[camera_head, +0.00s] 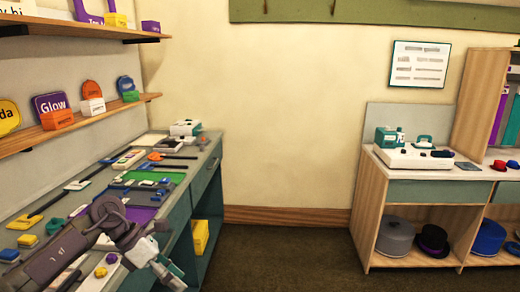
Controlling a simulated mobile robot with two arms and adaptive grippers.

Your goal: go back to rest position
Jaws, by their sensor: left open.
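My left arm comes in from the lower left over the workbench (205,165). My left gripper (172,274) is at its end, low in the view near the bench's front edge, with its jaws open. I see nothing held between its fingers. Whether it touches the bench cannot be told. My right gripper is not in view.
Small parts and a green mat (155,177) cover the bench. Shelves (85,118) with colourful signs hang above it. A wooden cabinet (362,215) with a white-and-teal machine (410,156) and hats stands right. Dark floor (285,255) between is clear.

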